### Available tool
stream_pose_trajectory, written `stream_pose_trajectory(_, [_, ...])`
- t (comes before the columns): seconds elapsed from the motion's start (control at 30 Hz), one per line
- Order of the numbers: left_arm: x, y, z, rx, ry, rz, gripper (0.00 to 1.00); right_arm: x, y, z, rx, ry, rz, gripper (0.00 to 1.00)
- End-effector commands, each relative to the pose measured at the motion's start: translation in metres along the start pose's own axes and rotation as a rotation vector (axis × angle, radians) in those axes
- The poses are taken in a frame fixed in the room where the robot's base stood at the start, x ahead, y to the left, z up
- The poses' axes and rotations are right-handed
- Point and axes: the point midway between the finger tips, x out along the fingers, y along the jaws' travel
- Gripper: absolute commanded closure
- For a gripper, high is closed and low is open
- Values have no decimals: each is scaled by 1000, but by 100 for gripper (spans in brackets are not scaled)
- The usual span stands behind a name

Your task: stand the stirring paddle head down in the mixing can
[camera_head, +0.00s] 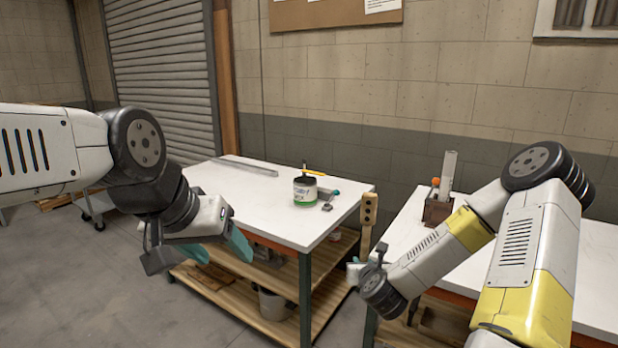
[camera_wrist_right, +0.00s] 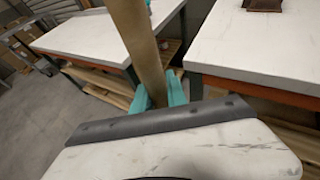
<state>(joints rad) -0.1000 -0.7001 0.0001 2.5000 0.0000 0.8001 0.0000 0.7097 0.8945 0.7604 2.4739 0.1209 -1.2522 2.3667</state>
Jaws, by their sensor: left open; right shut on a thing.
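The stirring paddle (camera_head: 369,212) is a wooden stick with holes in its broad upper end. My right gripper (camera_head: 357,270) is shut on its lower part and holds it roughly upright, head up, by the gap between the two tables. The right wrist view shows the paddle's shaft (camera_wrist_right: 138,45) rising between the teal fingers (camera_wrist_right: 160,92). The can (camera_head: 304,190), pale with a green band and dark upper part, stands upright on the left table, left of the paddle and apart from it. My left gripper (camera_head: 218,250) is open and empty in front of that table.
The left white table (camera_head: 240,190) also bears a long metal bar (camera_head: 245,166) and small tools (camera_head: 328,200) beside the can. The right table (camera_head: 403,235) bears a brown holder (camera_head: 437,210) with upright items. A bucket (camera_head: 273,304) sits on the lower shelf.

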Motion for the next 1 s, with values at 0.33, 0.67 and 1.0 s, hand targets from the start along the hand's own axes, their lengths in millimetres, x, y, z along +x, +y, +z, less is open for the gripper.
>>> stream_pose_trajectory(0.33, [0, 0, 0, 0, 0, 0, 39, 12, -6, 29, 1, -2, -9, 100])
stream_pose_trajectory(0.67, [0, 0, 0, 0, 0, 0, 39, 28, -6, 58, 1, -2, -8, 100])
stream_pose_trajectory(1.0, [0, 0, 0, 0, 0, 0, 39, 43, -5, 87, 0, -2, -7, 100])
